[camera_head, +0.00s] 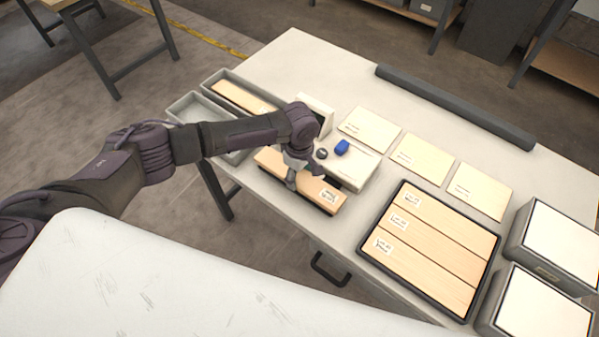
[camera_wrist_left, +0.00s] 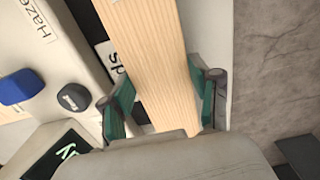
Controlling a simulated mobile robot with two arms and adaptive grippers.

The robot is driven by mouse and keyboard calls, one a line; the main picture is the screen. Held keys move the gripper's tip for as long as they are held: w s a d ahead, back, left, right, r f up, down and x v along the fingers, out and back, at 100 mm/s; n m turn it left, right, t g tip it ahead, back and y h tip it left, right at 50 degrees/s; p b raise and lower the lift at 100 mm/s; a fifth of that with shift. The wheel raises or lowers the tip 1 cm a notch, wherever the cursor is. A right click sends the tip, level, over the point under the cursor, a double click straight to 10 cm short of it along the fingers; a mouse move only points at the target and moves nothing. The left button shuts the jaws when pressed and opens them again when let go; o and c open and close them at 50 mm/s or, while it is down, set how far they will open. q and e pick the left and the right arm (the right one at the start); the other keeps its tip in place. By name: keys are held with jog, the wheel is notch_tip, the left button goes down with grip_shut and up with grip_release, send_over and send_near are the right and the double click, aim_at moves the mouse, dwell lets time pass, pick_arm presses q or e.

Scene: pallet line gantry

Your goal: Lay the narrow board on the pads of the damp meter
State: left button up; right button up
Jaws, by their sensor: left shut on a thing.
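The narrow board (camera_head: 268,160) is pale wood with a white label near its right end. My left gripper (camera_head: 303,176) is shut across its width from above. In the left wrist view the board (camera_wrist_left: 155,45) runs between the two green-padded fingers (camera_wrist_left: 165,97). The damp meter (camera_head: 352,172) is a white box with a blue button and a dark knob, just behind the board; its display is partly visible in the wrist view. A dark surface with a label (camera_wrist_left: 90,30) shows beneath the board. Whether the board touches it, I cannot tell. My right gripper is not in view.
Grey bins (camera_head: 184,104) stand at the table's left end, one holding a board (camera_head: 238,97). A dark tray (camera_head: 364,254) holds three labelled boards. Three pale cards (camera_head: 421,155) lie behind it. Two grey boxes (camera_head: 514,258) stand at right, and a dark bar (camera_head: 455,107) lies along the back.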

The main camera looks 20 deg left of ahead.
aim_at(300, 177)
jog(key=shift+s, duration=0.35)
pick_arm(q)
jog(key=shift+f, duration=0.15)
jog(key=o, duration=1.3)
jog(key=shift+c, duration=0.2)
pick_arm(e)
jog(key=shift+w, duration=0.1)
pick_arm(q)
jog(key=shift+r, duration=0.35)
notch_tip(300, 177, up, 12)
jog(key=b, duration=0.1)
jog(key=shift+f, duration=0.2)
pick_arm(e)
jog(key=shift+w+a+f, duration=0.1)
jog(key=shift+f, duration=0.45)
